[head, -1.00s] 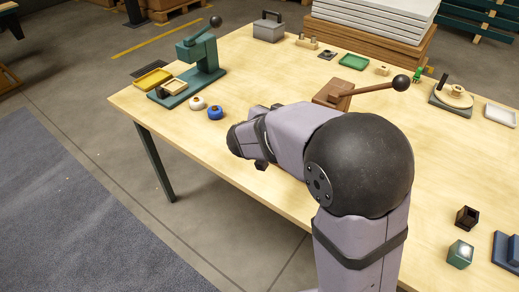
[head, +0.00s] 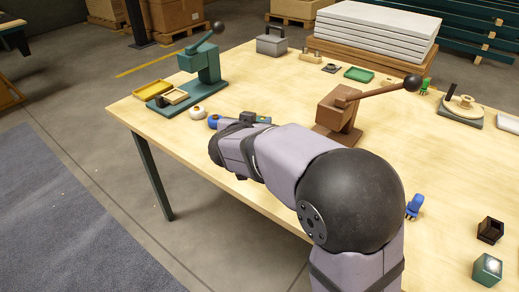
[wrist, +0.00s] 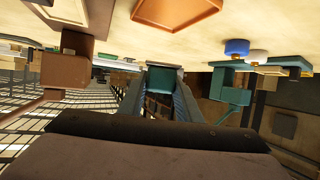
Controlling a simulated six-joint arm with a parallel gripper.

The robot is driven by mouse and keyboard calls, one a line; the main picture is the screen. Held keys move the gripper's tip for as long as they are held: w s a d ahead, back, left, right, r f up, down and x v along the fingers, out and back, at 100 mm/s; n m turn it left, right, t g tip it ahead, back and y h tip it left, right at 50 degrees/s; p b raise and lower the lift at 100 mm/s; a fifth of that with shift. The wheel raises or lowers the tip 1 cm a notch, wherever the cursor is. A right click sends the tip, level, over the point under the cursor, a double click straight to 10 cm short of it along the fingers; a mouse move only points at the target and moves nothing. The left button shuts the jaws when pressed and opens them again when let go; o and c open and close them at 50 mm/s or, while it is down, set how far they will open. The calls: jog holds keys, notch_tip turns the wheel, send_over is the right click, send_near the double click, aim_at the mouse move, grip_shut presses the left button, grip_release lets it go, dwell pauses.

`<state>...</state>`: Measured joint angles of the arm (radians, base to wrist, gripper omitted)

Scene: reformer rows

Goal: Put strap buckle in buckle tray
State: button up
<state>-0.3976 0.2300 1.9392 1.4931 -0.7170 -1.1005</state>
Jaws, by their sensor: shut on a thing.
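My gripper (wrist: 160,98) is shut on a small teal piece (wrist: 159,79), seen between the fingers in the wrist view. I cannot tell for sure that it is the strap buckle. In the head view my gripper's end (head: 258,119) is over the table, right of the blue knob (head: 213,121), and the held piece is not clear there. An orange-brown tray (wrist: 176,10) shows at the top of the wrist view and looks empty in its visible part. My arm hides that area in the head view. I cannot tell which tray is the buckle tray.
A teal press (head: 203,66) with a yellow tray (head: 150,90) stands at left. A brown press (head: 336,113) with a long lever stands behind my arm. A green tray (head: 358,74) lies farther back. A blue pronged piece (head: 414,206) and a teal block (head: 487,269) lie at right.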

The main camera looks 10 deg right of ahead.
jog(key=shift+f+b, duration=1.8)
jog(key=shift+f, duration=2.6)
jog(key=shift+f, duration=0.15)
jog(key=o, duration=1.1)
jog(key=shift+r, duration=0.2)
jog(key=shift+s+a+r, duration=0.1)
jog(key=shift+s, duration=0.05)
jog(key=p+v, duration=0.2)
jog(key=v, duration=0.9)
jog(key=shift+s+a+p, duration=0.1)
jog(key=shift+s+p, duration=0.15)
jog(key=shift+p, duration=0.15)
